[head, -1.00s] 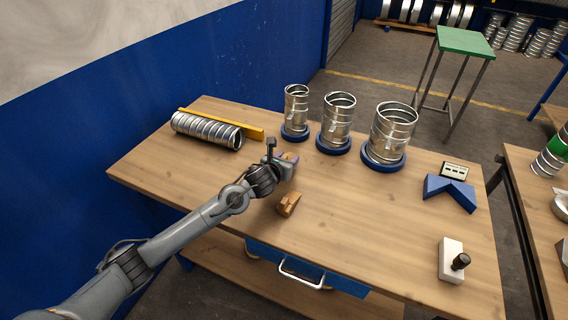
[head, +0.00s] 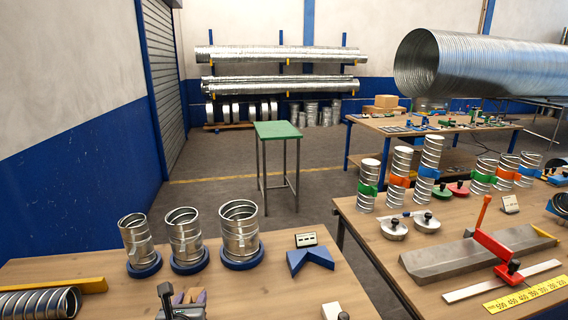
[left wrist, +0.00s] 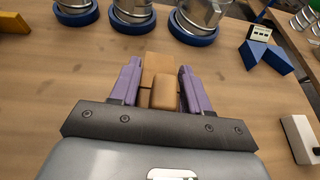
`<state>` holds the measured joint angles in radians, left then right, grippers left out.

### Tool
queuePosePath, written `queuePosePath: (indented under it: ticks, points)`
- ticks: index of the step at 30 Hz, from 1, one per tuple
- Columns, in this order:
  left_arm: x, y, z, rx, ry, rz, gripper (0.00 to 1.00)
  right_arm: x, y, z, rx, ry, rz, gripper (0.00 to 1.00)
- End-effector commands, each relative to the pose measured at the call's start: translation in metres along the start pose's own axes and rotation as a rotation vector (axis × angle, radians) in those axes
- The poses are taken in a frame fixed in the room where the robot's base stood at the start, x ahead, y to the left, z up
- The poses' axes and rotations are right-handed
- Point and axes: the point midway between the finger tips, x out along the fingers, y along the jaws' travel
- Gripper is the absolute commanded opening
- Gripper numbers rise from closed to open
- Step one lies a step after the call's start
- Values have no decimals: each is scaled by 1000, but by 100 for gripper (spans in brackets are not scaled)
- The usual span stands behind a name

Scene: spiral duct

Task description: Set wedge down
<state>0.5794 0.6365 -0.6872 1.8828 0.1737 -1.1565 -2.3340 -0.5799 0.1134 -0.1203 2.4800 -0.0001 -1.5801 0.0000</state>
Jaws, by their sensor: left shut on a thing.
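My left gripper (head: 187,298) shows at the bottom edge of the head view, with purple fingers. In the left wrist view the left gripper (left wrist: 162,90) is shut on a tan wooden wedge (left wrist: 164,92), which sits between the purple fingers. Its shape looks stepped, with a paler part farther out. It also shows small in the head view (head: 188,295). I cannot tell whether it touches the table. My right gripper is not in view.
Three metal duct pieces on blue round bases, the nearest (head: 239,232), stand beyond the gripper. A blue V-shaped block (head: 309,259) is to the right. A yellow bar (head: 92,285) and a ribbed duct (head: 40,303) lie left. Bare wooden table (left wrist: 60,100) lies around the gripper.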

Motion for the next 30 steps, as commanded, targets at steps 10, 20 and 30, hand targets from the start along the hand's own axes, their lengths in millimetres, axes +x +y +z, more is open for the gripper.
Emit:
queuePosePath:
  ticks: [10, 20, 30]
  points:
    - [-84, -30, 38, 47, -1, -131, 9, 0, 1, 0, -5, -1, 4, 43]
    - [-109, -22, 49, 56, 0, -148, 9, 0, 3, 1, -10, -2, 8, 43]
    - [-122, -19, 53, 71, 1, -159, 9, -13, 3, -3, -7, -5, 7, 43]
